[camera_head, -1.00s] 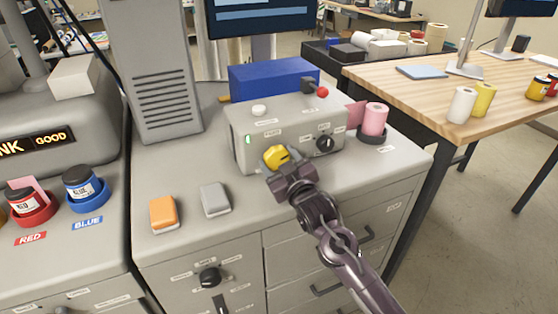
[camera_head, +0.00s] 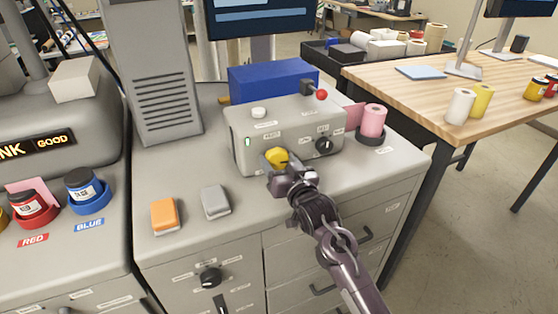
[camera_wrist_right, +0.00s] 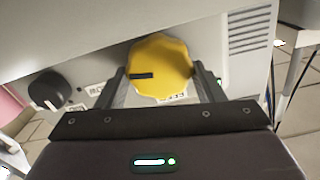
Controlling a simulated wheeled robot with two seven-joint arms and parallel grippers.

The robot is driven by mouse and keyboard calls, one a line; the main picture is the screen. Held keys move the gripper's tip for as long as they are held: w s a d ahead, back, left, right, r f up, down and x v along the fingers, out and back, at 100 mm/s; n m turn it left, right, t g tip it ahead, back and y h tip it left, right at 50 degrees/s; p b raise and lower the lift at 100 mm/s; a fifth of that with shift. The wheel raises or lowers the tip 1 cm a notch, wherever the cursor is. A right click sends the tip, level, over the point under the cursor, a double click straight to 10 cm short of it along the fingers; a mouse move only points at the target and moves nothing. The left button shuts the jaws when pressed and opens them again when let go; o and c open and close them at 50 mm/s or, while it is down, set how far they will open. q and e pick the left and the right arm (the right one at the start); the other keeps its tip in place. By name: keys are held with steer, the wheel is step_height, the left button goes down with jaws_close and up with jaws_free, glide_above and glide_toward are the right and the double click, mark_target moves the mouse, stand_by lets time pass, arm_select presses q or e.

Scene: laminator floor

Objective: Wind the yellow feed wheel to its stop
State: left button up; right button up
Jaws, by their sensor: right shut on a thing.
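The yellow feed wheel (camera_head: 277,158) is on the front face of the grey control box (camera_head: 245,155). It fills the middle of the right wrist view (camera_wrist_right: 160,68), with a dark mark on the left part of its face. My right gripper (camera_head: 282,168) is shut on the wheel, one finger on each side of it in the wrist view (camera_wrist_right: 160,88). The gripper hides the wheel's lower part in the head view. My left gripper is not in view.
A black knob (camera_head: 325,145) sits right of the wheel on the same box. A red-tipped lever (camera_head: 321,94) and a white button (camera_head: 258,113) are on top. A pink roll (camera_head: 373,121) stands at right. Orange (camera_head: 164,214) and grey (camera_head: 215,201) blocks lie on the cabinet top at left.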

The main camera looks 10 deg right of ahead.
steer(key=m+p, duration=0.1)
steer(key=m, duration=0.3)
steer(key=shift+d+m, duration=0.1)
steer(key=shift+m, duration=0.2)
steer(key=shift+d+f+m+p, duration=0.1)
steer(key=shift+m+p, duration=0.45)
steer(key=shift+m, duration=1.95)
steer(key=o, duration=0.9)
steer(key=shift+o, duration=0.2)
steer(key=s+b, duration=0.1)
steer(key=s, duration=0.2)
steer(key=s+d+b, duration=0.1)
steer(key=s, duration=0.3)
steer(key=shift+d+f+b, duration=0.15)
steer(key=shift+d+b, duration=0.05)
steer(key=shift+b, duration=0.2)
steer(key=shift+s+d, duration=0.1)
steer(key=shift+s, duration=0.25)
